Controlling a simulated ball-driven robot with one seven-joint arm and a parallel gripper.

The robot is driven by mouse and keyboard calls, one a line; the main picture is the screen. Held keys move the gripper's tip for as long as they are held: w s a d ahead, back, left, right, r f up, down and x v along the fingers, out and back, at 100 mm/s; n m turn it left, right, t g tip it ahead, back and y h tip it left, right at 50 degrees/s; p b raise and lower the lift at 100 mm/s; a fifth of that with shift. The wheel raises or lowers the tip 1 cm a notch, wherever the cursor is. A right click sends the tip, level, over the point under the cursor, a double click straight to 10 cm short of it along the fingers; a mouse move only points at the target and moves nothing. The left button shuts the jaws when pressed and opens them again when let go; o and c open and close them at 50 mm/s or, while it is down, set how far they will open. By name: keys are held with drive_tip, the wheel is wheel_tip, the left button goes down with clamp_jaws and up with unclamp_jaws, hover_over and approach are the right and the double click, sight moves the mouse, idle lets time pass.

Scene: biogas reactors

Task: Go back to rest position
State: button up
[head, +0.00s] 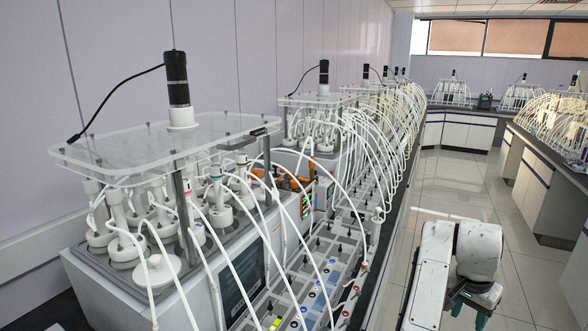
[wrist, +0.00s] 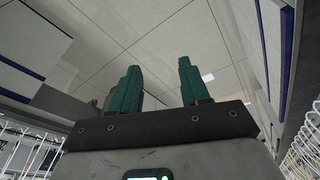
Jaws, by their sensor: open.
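My gripper (head: 469,305) is at the lower right in the head view, over the aisle floor beside the bench, with its green fingers pointing down. In the wrist view the two green fingers (wrist: 158,88) stand apart with nothing between them, so it is open and empty. Tiled floor shows beyond the fingertips. My white arm covers part of the aisle in the head view.
A biogas reactor (head: 165,260) with a clear top plate (head: 150,150) and black motor (head: 177,80) stands at the left. More reactors and white tubes line the bench. Another bench (head: 545,165) runs along the right. The tiled aisle (head: 455,190) between them is clear.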

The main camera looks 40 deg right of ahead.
drive_tip(key=s+a+f+n+t, duration=0.1)
drive_tip(key=a+f+n, duration=0.5)
drive_tip(key=a, duration=0.2)
drive_tip(key=s+a+f+n+t, duration=0.1)
drive_tip(key=a+f+n, duration=0.4)
drive_tip(key=a, duration=0.3)
drive_tip(key=s+a+f+n+y, duration=0.1)
drive_tip(key=s+a+f+n, duration=0.1)
drive_tip(key=a, duration=0.6)
drive_tip(key=s+a+f+n+y, duration=0.1)
drive_tip(key=s+a+f+n, duration=0.2)
drive_tip(key=a, duration=0.5)
drive_tip(key=shift+s+a+n+y, duration=0.3)
drive_tip(key=shift+s+n, duration=0.4)
drive_tip(key=shift+s, duration=0.4)
